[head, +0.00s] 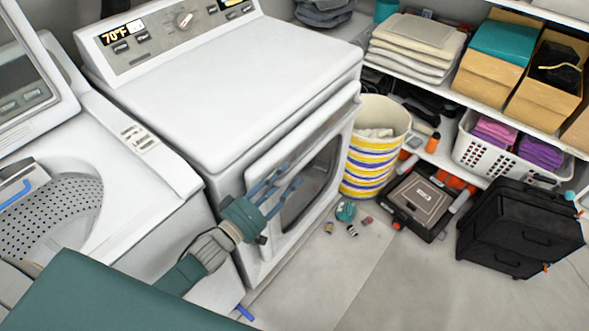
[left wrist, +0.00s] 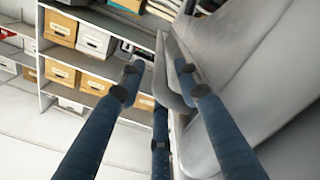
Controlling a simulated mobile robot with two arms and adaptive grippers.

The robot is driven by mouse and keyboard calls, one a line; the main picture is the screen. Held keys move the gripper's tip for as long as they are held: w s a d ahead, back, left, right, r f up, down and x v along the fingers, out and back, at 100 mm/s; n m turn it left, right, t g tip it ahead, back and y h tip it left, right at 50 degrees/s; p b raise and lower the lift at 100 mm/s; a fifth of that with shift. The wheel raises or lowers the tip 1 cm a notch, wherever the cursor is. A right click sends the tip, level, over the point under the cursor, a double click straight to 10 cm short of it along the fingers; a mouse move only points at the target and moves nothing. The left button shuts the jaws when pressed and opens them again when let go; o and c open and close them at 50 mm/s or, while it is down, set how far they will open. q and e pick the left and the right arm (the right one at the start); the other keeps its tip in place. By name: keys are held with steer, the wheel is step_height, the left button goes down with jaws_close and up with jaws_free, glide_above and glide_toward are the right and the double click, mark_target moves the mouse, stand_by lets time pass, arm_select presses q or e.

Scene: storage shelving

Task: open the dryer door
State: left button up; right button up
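The white dryer (head: 225,85) stands in the middle of the head view. Its front door (head: 262,170) has a dark window (head: 312,185) and faces lower right. The door stands slightly proud of the body; I cannot tell whether it is ajar. My left gripper (head: 287,177) is at the near side of the door, with blue fingers spread in front of it. In the left wrist view the fingers (left wrist: 160,82) are apart, and a grey door edge (left wrist: 174,75) shows between them. Contact is unclear. My right gripper is not in view.
An open washer (head: 50,210) stands left of the dryer. A striped basket (head: 375,150) stands just beyond the dryer's front. A toolbox (head: 422,200), a black case (head: 520,230) and small items (head: 345,212) are on the floor. Bare floor (head: 330,280) lies before the door.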

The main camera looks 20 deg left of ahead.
mark_target(294, 172)
arm_select(q)
steer(key=x, duration=0.2)
steer(key=shift+w+d, duration=0.15)
steer(key=shift+w, duration=0.2)
steer(key=shift+w+d, duration=0.15)
steer(key=shift+w, duration=0.35)
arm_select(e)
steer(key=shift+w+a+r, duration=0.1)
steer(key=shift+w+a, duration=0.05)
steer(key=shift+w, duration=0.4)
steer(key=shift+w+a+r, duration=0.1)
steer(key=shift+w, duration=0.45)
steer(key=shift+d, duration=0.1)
arm_select(q)
steer(key=c, duration=0.7)
jaws_close()
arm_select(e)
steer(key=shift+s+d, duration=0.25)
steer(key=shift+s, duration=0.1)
